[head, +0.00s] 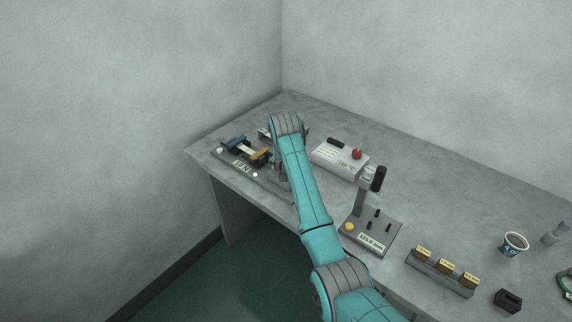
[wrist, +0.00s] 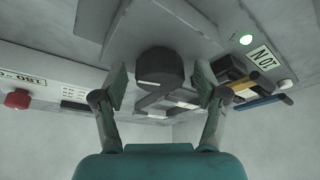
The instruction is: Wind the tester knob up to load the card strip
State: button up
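The tester (head: 242,167) is a grey base at the far left of the bench, with a blue and a tan jaw block, a lit green lamp and a small display. In the wrist view its display (wrist: 263,57) and lamp (wrist: 246,40) show at the upper right. The dark round knob (wrist: 160,66) is in the middle of the wrist view; my arm hides it in the head view. My gripper (wrist: 160,78) is open, one finger on each side of the knob, with gaps visible at both sides.
A white box (head: 340,159) with a red button stands right of my arm. Further right are a grey press stand (head: 371,236), a block with several yellow-tagged pieces (head: 441,274), a small black block (head: 507,300) and a cup (head: 513,244). Walls stand behind and left of the bench.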

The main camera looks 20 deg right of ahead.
jog(key=shift+r, duration=0.1)
jog(key=v, duration=1.2)
dwell(1.3)
